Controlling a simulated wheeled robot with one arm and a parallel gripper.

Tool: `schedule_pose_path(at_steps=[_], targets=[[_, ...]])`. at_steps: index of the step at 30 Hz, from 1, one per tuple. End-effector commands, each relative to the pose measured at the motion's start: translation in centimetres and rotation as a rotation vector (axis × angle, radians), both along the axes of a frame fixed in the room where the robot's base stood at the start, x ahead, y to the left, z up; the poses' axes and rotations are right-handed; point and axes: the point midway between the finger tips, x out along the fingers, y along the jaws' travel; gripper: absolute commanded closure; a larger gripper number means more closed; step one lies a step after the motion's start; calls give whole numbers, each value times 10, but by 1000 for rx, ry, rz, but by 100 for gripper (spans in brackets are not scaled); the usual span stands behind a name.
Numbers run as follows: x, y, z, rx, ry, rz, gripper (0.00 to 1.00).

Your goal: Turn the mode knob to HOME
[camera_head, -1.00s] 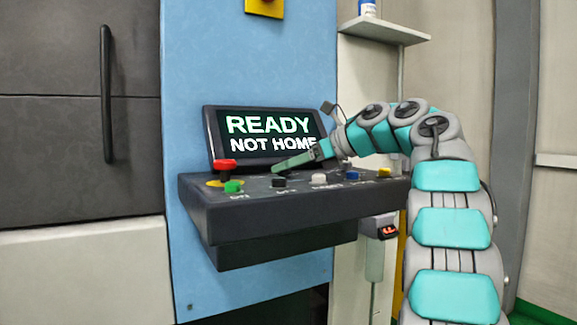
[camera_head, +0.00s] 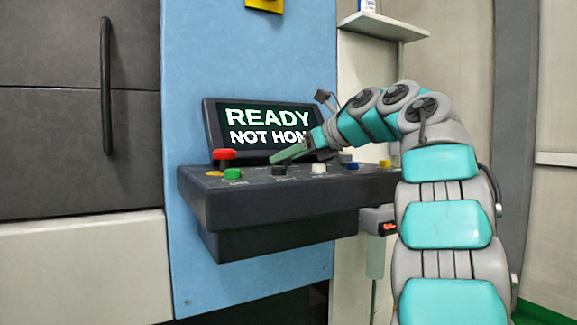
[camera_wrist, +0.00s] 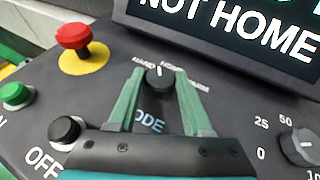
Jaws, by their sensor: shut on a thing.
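The mode knob (camera_wrist: 158,80) is a small dark dial with a white pointer mark on the control panel (camera_wrist: 230,110). In the wrist view the mark points up the panel, near the HOME label at the top; the exact setting is hard to tell. The fingers of my gripper (camera_wrist: 158,73) stand on both sides of the knob, shut on it. In the head view my gripper (camera_head: 276,158) reaches the panel from the right, and the knob is hidden there. The screen (camera_head: 262,130) reads READY, NOT HOME, its right end covered by my gripper.
A red emergency button (camera_wrist: 74,37) on a yellow base and a green button (camera_wrist: 16,96) are to the left. A black OFF button (camera_wrist: 64,130) is close to the left finger. A grey numbered dial (camera_wrist: 300,146) is to the right. A shelf (camera_head: 388,27) is above right.

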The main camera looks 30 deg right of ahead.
Motion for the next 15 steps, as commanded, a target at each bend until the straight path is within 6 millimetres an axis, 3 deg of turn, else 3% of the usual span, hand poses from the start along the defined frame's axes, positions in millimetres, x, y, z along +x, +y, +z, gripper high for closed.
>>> schedule_pose_path(at_steps=[15], targets=[[-2, 5, 2, -1, 1, -363, 100]])
